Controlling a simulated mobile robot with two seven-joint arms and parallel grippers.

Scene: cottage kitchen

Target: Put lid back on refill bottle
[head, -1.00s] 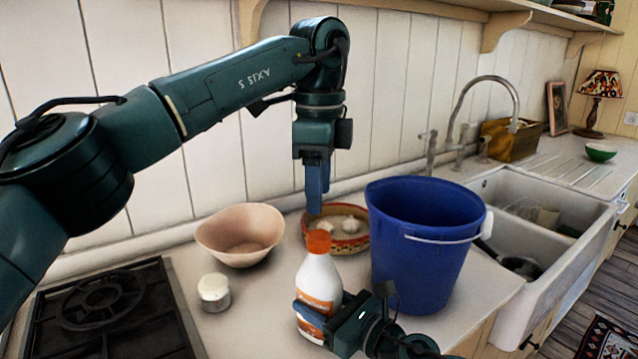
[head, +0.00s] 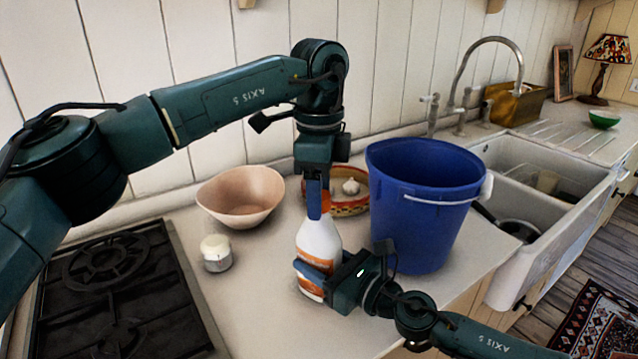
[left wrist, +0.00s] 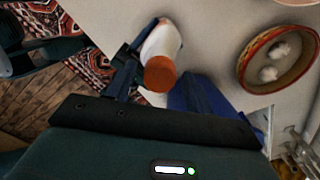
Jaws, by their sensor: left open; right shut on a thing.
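The refill bottle (head: 319,241) is white with an orange label and stands upright on the counter. Its orange lid (head: 326,199) is at the top of the neck, partly hidden by a blue finger; whether it is seated cannot be told. In the left wrist view the lid (left wrist: 160,74) hides the neck, with the bottle (left wrist: 163,42) behind it. My left gripper (head: 315,200) points down, open, with its fingers around the lid's level. My right gripper (head: 313,275) is shut on the bottle's lower body from the right.
A blue bucket (head: 415,225) stands close right of the bottle. Behind is a patterned dish (head: 350,207) with garlic (head: 351,187). A pink bowl (head: 240,199), a small white-topped jar (head: 216,254) and a hob (head: 118,295) are to the left. The sink (head: 535,205) is right.

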